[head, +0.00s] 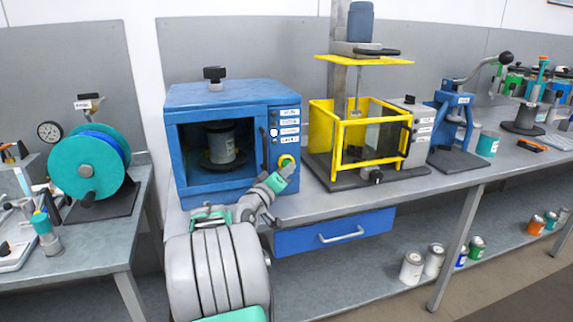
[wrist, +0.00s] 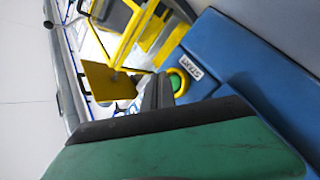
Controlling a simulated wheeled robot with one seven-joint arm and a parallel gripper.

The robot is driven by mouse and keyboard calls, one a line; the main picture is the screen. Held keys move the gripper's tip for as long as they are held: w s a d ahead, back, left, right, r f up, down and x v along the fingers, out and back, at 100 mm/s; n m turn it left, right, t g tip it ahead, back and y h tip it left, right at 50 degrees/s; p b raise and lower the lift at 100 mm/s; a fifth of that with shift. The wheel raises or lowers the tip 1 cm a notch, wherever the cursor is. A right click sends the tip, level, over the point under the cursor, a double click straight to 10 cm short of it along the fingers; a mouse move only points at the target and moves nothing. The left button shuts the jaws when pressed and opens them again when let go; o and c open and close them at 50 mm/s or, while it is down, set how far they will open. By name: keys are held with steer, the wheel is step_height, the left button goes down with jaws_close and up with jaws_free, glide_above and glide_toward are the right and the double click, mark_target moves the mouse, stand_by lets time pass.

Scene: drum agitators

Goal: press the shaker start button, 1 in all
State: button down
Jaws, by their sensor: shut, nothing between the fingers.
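The blue shaker cabinet (head: 236,92) stands on the left part of the long bench, its open front showing a grey can (head: 221,142) inside. The start button (head: 286,160), green in a yellow ring, is low on its right front panel. In the wrist view the button (wrist: 175,82) sits beside a white START label (wrist: 191,67). My gripper (head: 290,169) is shut and empty, just in front of and below the button. In the wrist view its dark fingertips (wrist: 164,84) are close beside the button and partly cover its ring; I cannot tell whether they touch it.
A yellow-framed machine (head: 364,130) stands to the right of the shaker, with a blue lever press (head: 450,127) beyond it. A closed blue drawer (head: 333,232) hangs under the bench. A teal reel (head: 89,166) stands on the left bench.

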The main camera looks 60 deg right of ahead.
steer(key=shift+w, duration=0.1)
steer(key=shift+w+d, duration=0.2)
steer(key=shift+d, duration=0.1)
